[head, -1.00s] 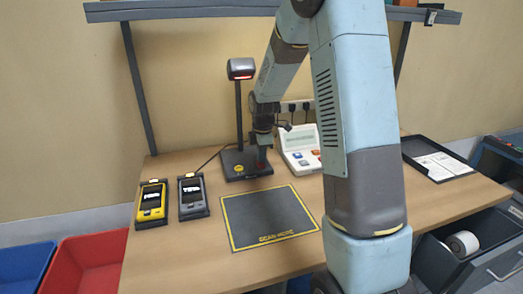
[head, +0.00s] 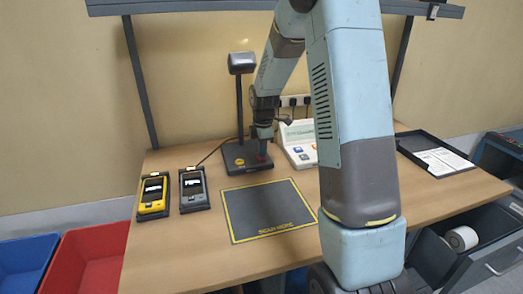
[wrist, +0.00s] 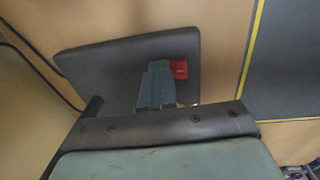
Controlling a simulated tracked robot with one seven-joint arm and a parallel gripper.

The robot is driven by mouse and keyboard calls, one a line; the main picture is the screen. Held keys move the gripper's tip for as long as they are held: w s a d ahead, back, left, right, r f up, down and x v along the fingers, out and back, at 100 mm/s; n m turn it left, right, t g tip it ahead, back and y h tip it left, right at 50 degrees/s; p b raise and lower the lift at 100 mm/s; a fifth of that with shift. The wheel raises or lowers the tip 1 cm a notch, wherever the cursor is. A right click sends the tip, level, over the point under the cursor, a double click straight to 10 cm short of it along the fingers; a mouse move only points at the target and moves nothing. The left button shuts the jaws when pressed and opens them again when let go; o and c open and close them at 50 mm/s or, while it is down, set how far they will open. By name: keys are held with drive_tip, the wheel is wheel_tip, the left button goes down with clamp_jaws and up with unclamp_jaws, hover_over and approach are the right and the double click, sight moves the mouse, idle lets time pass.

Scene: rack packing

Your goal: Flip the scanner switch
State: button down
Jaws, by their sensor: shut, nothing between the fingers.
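The scanner (head: 242,64) stands at the back of the bench on a dark post and a flat dark base (head: 234,161). No red light shows on its head now. The red switch (wrist: 179,68) sits on the base, beside my fingertips in the wrist view; it is small and partly covered in the head view (head: 263,158). My gripper (head: 263,146) points down over the base, shut and empty. In the wrist view its closed fingers (wrist: 158,80) are right beside the switch; I cannot tell whether they touch it.
A dark scan mat (head: 270,210) with a yellow border lies in front. Two handheld devices, yellow (head: 153,196) and grey (head: 194,189), lie at left. A white device (head: 299,143) stands right of my gripper. A black tray (head: 428,153) holds paper farther right. A cable runs behind the base.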

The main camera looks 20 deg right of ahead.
drive_tip(key=shift+s+a+f, duration=0.1)
drive_tip(key=shift+s+f, duration=0.1)
drive_tip(key=shift+s, duration=0.05)
drive_tip(key=shift+s+r, duration=0.1)
drive_tip(key=shift+s, duration=0.5)
drive_tip(key=shift+r, duration=0.35)
wheel_tip(320, 180, up, 13)
drive_tip(key=s, duration=0.1)
drive_tip(key=shift+s, duration=0.25)
drive_tip(key=shift+r, duration=0.1)
